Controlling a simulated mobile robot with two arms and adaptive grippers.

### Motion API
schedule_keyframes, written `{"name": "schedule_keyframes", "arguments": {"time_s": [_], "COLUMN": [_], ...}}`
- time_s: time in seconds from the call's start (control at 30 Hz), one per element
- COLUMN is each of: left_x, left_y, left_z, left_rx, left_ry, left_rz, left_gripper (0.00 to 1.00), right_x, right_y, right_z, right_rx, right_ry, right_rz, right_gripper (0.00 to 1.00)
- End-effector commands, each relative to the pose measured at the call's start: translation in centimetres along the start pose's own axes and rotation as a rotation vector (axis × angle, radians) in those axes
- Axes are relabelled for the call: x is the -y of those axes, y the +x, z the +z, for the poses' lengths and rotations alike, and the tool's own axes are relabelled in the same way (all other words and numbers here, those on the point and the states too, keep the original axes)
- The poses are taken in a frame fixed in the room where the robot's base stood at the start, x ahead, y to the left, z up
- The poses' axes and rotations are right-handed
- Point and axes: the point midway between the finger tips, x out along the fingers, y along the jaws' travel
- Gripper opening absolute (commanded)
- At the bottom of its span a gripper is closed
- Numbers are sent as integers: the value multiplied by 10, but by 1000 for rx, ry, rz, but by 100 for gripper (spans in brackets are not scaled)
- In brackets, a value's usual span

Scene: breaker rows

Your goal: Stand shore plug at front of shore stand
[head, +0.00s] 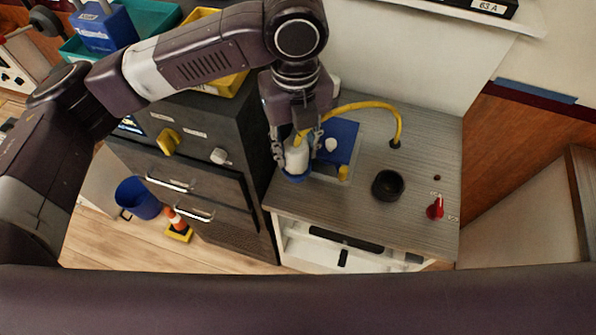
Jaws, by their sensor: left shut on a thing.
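The shore plug (297,158) has a white body with a blue collar at its lower end. My left gripper (296,150) is shut on it and holds it near the left edge of the grey counter, collar downward. Whether the collar touches the counter I cannot tell. A yellow cable (370,105) arches from the plug to a black fitting on the counter. A black round cup-like holder (388,185), which looks like the shore stand, sits on the counter to the right, apart from the plug and with nothing in it. My right gripper is not in view.
A blue panel (343,135) with a white knob and a yellow piece lies just right of the plug. A red knob (435,208) is at the counter's right. A dark cabinet (205,150) stands left. A blue bucket (138,198) and orange cone (177,224) are below.

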Motion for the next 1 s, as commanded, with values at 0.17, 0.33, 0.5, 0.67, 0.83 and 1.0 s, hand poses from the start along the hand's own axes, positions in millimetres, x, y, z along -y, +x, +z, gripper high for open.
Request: {"name": "schedule_keyframes", "arguments": {"time_s": [0.17, 0.33, 0.5, 0.67, 0.83, 1.0], "left_x": [0, 0, 0, -1, 0, 0], "left_y": [36, 51, 66, 90, 94, 95], "left_z": [-1, 0, 0, 0, 0, 0], "left_rx": [-2, 0, -1, -1, 2, 1], "left_ry": [0, -1, -1, -1, -1, -1], "left_rz": [0, -2, 0, 1, -3, -2], "left_gripper": [12, 12, 12, 12, 12, 12], "right_x": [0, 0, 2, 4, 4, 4], "right_y": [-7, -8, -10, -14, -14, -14], "right_z": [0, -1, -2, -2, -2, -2], "right_rx": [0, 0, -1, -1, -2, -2], "right_ry": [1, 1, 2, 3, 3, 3], "right_rz": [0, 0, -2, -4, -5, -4], "right_gripper": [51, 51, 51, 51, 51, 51]}}
